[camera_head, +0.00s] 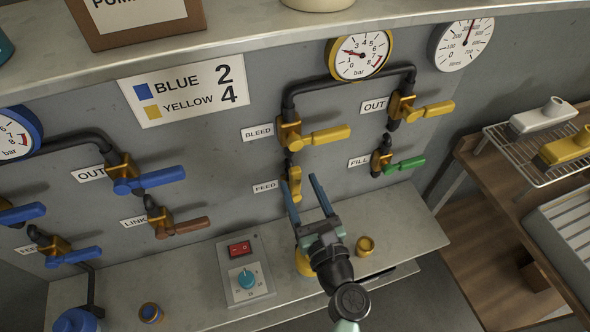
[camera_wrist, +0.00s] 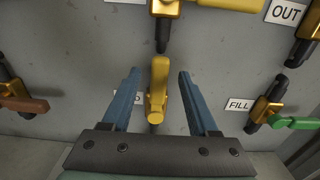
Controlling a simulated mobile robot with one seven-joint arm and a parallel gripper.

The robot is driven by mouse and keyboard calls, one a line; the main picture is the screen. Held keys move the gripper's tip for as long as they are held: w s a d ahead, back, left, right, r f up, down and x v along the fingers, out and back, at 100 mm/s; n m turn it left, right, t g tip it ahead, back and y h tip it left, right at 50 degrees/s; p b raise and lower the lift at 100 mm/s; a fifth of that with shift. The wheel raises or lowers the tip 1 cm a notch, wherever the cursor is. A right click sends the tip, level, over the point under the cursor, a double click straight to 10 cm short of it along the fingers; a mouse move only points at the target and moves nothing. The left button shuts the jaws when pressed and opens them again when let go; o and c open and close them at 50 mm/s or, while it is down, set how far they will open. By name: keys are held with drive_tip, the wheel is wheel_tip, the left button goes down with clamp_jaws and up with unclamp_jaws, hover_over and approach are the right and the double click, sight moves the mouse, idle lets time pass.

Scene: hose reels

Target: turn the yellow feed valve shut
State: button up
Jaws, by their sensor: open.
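The yellow feed valve (camera_head: 295,184) is on the grey panel beside the FEED label (camera_head: 265,186). Its yellow lever runs along the vertical pipe, not sideways. In the wrist view the lever (camera_wrist: 158,92) stands between the two blue fingers, with its rounded end low in the gap. My gripper (camera_head: 301,180) is open in front of this valve, pointing at the panel. A gap shows between each finger and the lever. The left finger partly covers the FEED label in the wrist view. How deep the fingers reach around the lever is hard to tell.
The yellow bleed valve (camera_head: 325,135) sits just above, its lever pointing right. The fill valve's green lever (camera_head: 405,165) is to the right. A yellow-rimmed gauge (camera_head: 359,56) is above. A control box (camera_head: 245,272) and a small brass ring (camera_head: 365,246) stand on the ledge below.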

sight(296, 178)
drive_tip(key=shift+x, duration=2)
clamp_jaws()
